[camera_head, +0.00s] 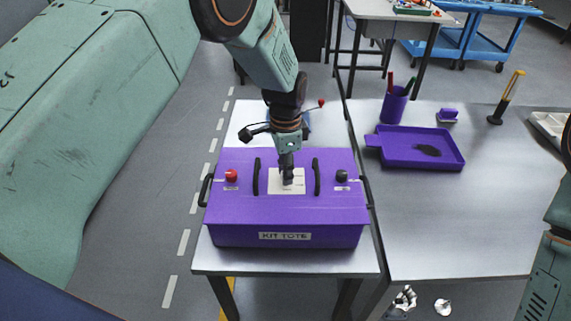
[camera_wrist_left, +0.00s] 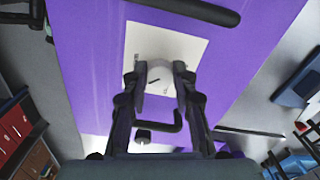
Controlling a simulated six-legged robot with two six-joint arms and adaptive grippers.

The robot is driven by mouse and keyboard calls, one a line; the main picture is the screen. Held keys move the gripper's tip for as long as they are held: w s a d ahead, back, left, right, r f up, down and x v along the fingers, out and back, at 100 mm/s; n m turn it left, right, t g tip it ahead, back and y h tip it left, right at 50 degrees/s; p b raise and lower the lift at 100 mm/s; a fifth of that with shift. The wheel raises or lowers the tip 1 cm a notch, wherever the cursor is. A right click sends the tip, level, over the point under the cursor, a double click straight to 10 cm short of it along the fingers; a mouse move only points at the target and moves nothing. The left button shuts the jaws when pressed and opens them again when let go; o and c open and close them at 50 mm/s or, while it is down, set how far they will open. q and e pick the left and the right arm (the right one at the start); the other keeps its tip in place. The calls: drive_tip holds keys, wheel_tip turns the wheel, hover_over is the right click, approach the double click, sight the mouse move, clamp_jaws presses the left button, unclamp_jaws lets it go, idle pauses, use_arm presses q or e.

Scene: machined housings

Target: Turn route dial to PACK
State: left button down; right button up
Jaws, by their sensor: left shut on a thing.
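The purple kit tote (camera_head: 285,215) stands on the metal table, with a white plate (camera_head: 273,186) in the middle of its top. My left gripper (camera_head: 287,177) comes down from above onto this plate, between two black handles. In the left wrist view the gripper (camera_wrist_left: 160,90) is shut on a pale round dial (camera_wrist_left: 161,75) on the white plate (camera_wrist_left: 190,48). A short dark mark shows on the dial's face. The plate's lettering is too small to read, so I cannot tell which label the mark points at. My right gripper is not in view.
A red knob (camera_head: 231,175) and a black knob (camera_head: 342,176) sit on the tote's top, outside the black handles (camera_head: 256,177). On the right-hand table are a purple tray (camera_head: 395,153), a pen cup (camera_head: 394,105) and a yellow-handled tool (camera_head: 512,86). That table's front is clear.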

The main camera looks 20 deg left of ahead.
use_arm(q)
drive_tip(key=n, duration=0.3)
drive_tip(key=shift+r+p, duration=0.15)
drive_tip(key=shift+p, duration=0.15)
drive_tip(key=n, duration=0.3)
drive_tip(key=shift+n, duration=0.3)
drive_tip(key=n, duration=0.3)
drive_tip(key=shift+p, duration=0.4)
drive_tip(key=n, duration=0.7)
drive_tip(key=shift+d+n, duration=0.1)
drive_tip(key=shift+n, duration=0.3)
drive_tip(key=n, duration=0.3)
drive_tip(key=shift+n, duration=0.3)
drive_tip(key=n, duration=0.3)
drive_tip(key=shift+n, duration=0.3)
drive_tip(key=shift+n+b, duration=0.35)
drive_tip(key=shift+n, duration=1.15)
